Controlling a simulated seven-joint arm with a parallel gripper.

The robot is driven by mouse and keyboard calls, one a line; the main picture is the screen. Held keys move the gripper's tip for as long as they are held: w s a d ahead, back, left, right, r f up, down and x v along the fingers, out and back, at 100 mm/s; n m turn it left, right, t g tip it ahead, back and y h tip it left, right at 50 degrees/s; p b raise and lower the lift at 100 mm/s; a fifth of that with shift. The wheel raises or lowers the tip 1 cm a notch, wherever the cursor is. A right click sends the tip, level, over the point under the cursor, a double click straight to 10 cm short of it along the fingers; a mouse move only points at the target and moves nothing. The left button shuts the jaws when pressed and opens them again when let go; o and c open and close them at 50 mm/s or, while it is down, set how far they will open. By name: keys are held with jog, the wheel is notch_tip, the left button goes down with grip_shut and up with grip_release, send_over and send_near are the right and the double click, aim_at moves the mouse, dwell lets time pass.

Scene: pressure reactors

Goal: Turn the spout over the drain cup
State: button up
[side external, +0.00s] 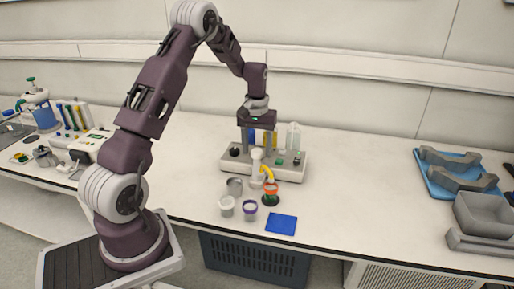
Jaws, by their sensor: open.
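A small reactor station stands mid-table on a light grey base (228,165), with a white upright body (257,165) at its front. A yellow curved spout (268,173) comes off that body to the right and points down. An orange-rimmed cup (271,187) on a dark round base is just below the spout's end. I cannot tell whether the spout is exactly over it, or whether this is the drain cup. My gripper (257,146) points down above the station, jaws apart, over the white body and upper spout. Its fingertips are small and partly merged with the station.
A grey cup (235,186), a white cup (227,206) and a purple-rimmed cup (250,210) stand in front, near a blue pad (282,225). A clear bottle (293,136) stands at the station's back right. A blue tray (436,187) lies right. Table between is clear.

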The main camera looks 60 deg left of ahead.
grip_shut()
jog(key=shift+r, duration=0.1)
dwell(1.2)
